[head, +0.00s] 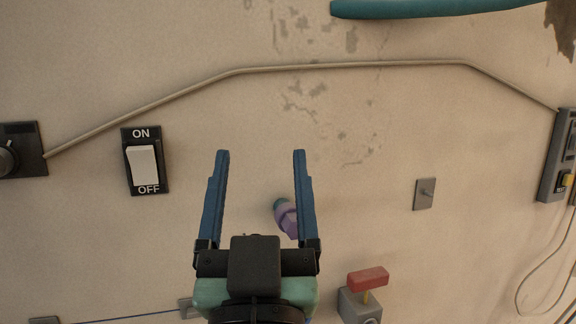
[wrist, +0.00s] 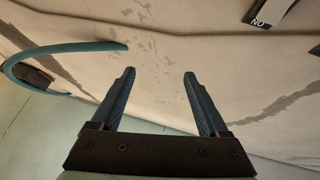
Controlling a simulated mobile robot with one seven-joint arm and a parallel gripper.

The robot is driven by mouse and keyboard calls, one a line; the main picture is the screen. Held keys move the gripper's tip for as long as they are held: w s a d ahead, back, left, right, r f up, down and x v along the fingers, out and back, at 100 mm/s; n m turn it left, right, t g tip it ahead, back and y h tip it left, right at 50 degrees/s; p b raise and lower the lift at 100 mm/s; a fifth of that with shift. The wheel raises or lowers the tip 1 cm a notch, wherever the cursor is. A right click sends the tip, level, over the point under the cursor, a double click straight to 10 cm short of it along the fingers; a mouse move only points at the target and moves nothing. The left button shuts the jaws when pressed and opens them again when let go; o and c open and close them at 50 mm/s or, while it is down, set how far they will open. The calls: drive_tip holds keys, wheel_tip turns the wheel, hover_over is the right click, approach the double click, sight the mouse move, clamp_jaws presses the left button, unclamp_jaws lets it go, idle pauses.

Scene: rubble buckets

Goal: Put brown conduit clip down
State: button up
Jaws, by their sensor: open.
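My gripper (head: 260,154) is open, its two blue fingers spread apart in front of the beige wall, with nothing seen between the tips. It also shows open and empty in the wrist view (wrist: 160,72). I cannot make out a brown conduit clip in either view. A thin beige conduit (head: 350,65) runs across the wall above the fingertips, apart from them.
An ON/OFF switch (head: 142,166) is left of my gripper. A purple and teal piece (head: 286,217) is partly behind the right finger. A red-topped grey box (head: 367,279) is lower right. A teal hose (head: 440,9) is at the top. A small plate (head: 424,194) is right.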

drive_tip(key=s+d+r+t+h, duration=0.1)
drive_tip(key=s+d+r+t, duration=0.1)
drive_tip(key=s+r, duration=0.5)
wheel_tip(320, 180, up, 4)
drive_tip(key=shift+s+d+f+t, duration=0.1)
drive_tip(key=shift+s+d+t, duration=0.15)
drive_tip(key=shift+t, duration=0.25)
